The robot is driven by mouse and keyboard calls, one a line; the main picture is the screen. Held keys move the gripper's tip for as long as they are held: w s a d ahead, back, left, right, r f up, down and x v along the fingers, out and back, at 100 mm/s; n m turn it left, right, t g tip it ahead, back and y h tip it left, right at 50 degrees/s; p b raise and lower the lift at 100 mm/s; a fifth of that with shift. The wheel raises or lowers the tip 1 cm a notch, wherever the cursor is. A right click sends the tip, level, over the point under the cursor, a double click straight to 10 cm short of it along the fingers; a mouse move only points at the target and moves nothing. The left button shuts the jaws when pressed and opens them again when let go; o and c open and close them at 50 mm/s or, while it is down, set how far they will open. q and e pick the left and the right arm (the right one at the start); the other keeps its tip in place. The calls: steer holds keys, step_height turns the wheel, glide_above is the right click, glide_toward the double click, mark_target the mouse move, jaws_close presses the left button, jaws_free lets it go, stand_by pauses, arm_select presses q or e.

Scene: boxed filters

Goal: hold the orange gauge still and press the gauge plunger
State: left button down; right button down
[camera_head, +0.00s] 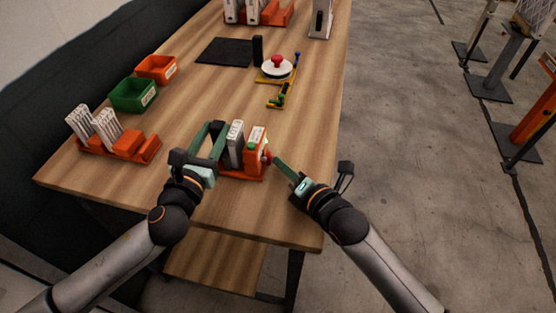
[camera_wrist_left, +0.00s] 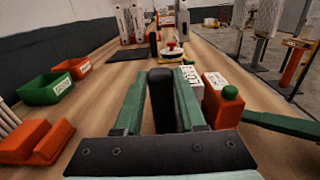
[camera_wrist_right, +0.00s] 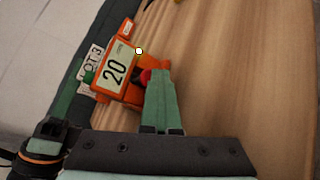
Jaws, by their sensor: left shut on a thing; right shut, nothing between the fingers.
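The orange gauge (camera_head: 254,140) stands near the table's front edge; its display reads 20 in the right wrist view (camera_wrist_right: 115,70). Its red plunger (camera_head: 268,157) sticks out on the right side. A boxed filter (camera_head: 236,140), labelled LOT 3 in the right wrist view (camera_wrist_right: 92,62), stands beside it. My left gripper (camera_head: 215,131) is shut on a black upright post (camera_wrist_left: 160,98) left of the filter. My right gripper (camera_head: 276,162) is shut and empty, its tips at the red plunger (camera_wrist_right: 146,75); I cannot tell whether they touch.
An orange rack with filters (camera_head: 122,146), a green bin (camera_head: 134,96) and an orange bin (camera_head: 157,69) stand at left. A white round device with a red knob (camera_head: 277,68) and a dark mat (camera_head: 224,51) lie farther back. The right front table is clear.

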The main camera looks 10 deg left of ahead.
arm_select(q)
steer(key=shift+s+d+f, duration=0.1)
steer(key=shift+s+d, duration=0.05)
steer(key=shift+d, duration=0.25)
arm_select(e)
steer(key=shift+s+a+r, duration=0.15)
steer(key=shift+s+a, duration=0.05)
steer(key=shift+a, duration=0.3)
steer(key=shift+d, duration=0.1)
arm_select(q)
steer(key=shift+a, duration=0.1)
arm_select(e)
steer(key=shift+s+d, duration=0.2)
steer(key=shift+d, duration=1.05)
arm_select(q)
steer(key=shift+a, duration=0.1)
arm_select(e)
steer(key=shift+d, duration=0.5)
arm_select(q)
steer(key=shift+a, duration=0.1)
arm_select(e)
steer(key=shift+d, duration=0.3)
steer(key=shift+s+d, duration=0.15)
steer(key=shift+d, duration=0.9)
steer(key=shift+s+d, duration=0.15)
steer(key=shift+d, duration=0.9)
